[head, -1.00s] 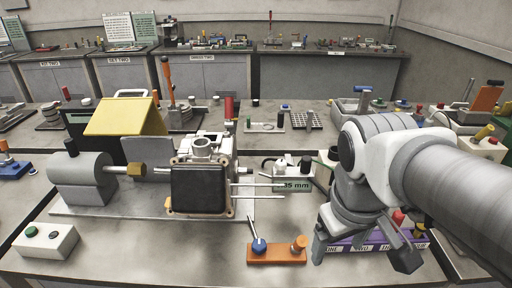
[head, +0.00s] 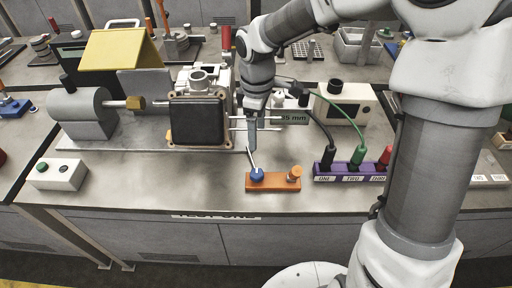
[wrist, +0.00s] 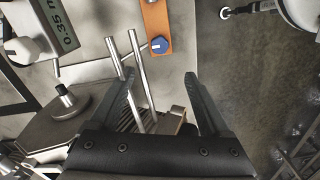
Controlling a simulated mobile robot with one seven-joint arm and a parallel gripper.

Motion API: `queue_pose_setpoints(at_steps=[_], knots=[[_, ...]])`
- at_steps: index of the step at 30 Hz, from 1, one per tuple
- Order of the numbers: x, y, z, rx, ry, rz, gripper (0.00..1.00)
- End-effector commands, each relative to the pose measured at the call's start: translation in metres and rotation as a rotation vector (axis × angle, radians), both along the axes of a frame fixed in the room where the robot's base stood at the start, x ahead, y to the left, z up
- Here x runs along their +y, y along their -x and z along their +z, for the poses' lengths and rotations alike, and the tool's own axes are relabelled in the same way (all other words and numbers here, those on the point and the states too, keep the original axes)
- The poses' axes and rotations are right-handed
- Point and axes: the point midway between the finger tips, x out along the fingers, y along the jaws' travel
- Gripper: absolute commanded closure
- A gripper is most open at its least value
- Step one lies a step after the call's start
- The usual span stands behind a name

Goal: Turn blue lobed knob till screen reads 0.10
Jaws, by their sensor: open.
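The blue knob (head: 257,174) sits at the left end of an orange block (head: 273,181) near the bench's front edge. In the wrist view the knob (wrist: 159,45) is between the lines of my fingers but beyond their tips. My gripper (head: 253,146) points down just above and behind the knob, apart from it. In the wrist view my gripper (wrist: 160,75) is open and empty. The screen (head: 292,117) is partly hidden by my arm in the head view.
An orange knob (head: 295,173) stands at the block's right end. Thin metal rods (wrist: 143,75) cross close to my left finger in the wrist view. A purple socket strip (head: 350,173) with cables is to the right. A machine housing (head: 198,120) stands left of my gripper.

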Motion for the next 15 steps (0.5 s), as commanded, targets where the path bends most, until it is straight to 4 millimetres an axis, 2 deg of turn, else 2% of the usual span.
queue_pose_setpoints(at_steps=[7,15], knots=[[0.002,-0.001,-0.026,0.002,-0.005,0.008,0.19],[0.002,0.000,-0.085,0.004,-0.004,0.006,0.19]])
